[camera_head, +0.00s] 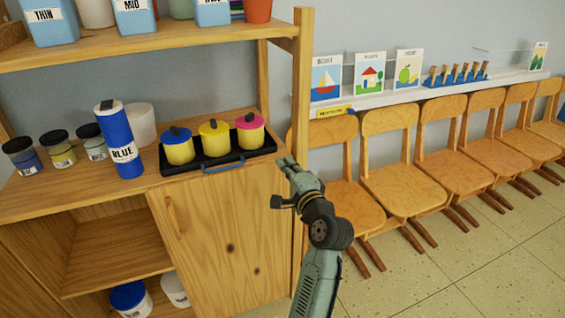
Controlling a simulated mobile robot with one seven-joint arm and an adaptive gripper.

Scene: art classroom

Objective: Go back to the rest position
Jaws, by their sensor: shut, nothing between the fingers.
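My gripper (284,162) shows in the head view at the end of my raised arm, just right of the cabinet front. It is shut and empty, with its tips pointing up and left. The tips appear close to the right end of a black tray (224,164), apart from the pots on it. My arm comes up from the bottom of the picture.
The tray holds three yellow pots with blue (174,135), yellow (213,126) and pink (249,119) lids. A blue bottle (118,140) and several jars stand left on the wooden cabinet (220,240). Wooden chairs (402,190) line the wall; the floor (460,270) at right is free.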

